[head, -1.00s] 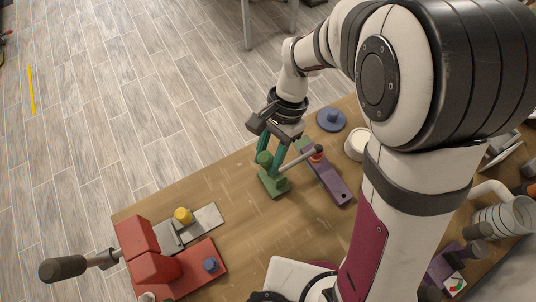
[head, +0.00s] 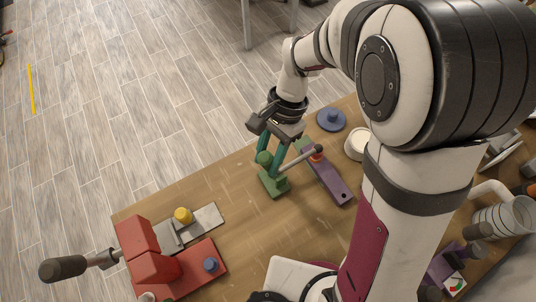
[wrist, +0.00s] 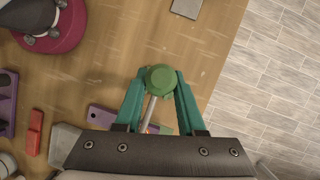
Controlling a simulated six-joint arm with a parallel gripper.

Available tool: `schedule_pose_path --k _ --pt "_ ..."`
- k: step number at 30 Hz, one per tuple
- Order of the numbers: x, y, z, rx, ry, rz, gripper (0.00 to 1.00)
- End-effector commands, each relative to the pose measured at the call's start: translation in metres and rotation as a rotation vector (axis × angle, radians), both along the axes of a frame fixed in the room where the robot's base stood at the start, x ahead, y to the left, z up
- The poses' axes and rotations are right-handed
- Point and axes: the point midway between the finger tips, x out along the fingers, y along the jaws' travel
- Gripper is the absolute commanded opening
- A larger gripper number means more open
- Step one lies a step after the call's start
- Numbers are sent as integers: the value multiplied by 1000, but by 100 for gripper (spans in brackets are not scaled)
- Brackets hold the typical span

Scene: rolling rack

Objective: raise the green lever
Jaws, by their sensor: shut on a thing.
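The purple plate (head: 334,186) lies close to the right of the lever. A blue disc (head: 331,119) is behind it. A red block with a dark-handled lever (head: 153,268) and a grey plate with a yellow knob (head: 183,215) stand front left. Bare table lies between.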

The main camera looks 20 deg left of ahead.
Motion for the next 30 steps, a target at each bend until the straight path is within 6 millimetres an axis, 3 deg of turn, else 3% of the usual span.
schedule_pose_path --k 14,30 --pt "-9 9 -3 -78 -79 7 0" --pt "-41 41 -33 -421 -425 14 0"
